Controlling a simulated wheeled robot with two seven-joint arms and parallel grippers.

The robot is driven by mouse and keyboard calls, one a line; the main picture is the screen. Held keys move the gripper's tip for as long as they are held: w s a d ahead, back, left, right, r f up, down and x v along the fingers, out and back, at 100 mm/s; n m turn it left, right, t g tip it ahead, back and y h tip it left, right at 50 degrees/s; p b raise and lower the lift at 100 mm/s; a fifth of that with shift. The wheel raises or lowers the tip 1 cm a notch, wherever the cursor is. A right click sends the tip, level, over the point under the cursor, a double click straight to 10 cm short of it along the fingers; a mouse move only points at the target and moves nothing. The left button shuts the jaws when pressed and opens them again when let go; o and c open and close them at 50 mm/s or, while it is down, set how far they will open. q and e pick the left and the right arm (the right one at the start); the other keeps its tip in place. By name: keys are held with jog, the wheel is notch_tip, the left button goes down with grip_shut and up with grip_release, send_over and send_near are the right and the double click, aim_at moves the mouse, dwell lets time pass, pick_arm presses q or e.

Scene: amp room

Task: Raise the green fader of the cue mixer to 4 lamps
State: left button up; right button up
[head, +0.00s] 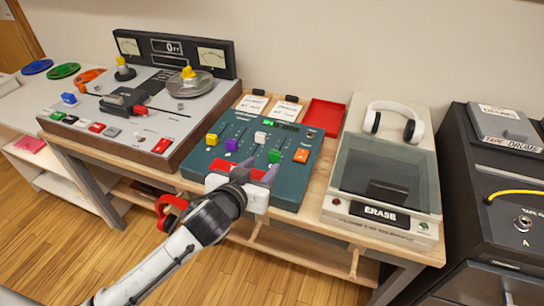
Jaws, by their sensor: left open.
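The cue mixer (289,190) is a teal panel on the wooden bench, with a row of coloured fader caps. The green fader cap (274,156) sits right of the white cap (260,137) and left of the orange cap (301,155). A small green lamp strip (268,122) glows at the mixer's top; how many lamps are lit is too small to tell. My left gripper (252,170) is open and empty over the mixer's front part, just in front of and left of the green cap. It hides part of the panel. My right gripper is not in view.
Yellow (212,139) and purple (232,145) caps stand left of the green one. A tape machine (150,125) stands to the left, an eraser unit (385,180) with headphones (394,121) to the right. A red tray (324,117) and cards lie behind the mixer.

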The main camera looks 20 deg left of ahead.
aim_at(273, 155)
pick_arm(q)
jog(key=x, duration=0.9)
jog(key=shift+b, duration=0.3)
jog(key=shift+f, duration=0.1)
grip_shut()
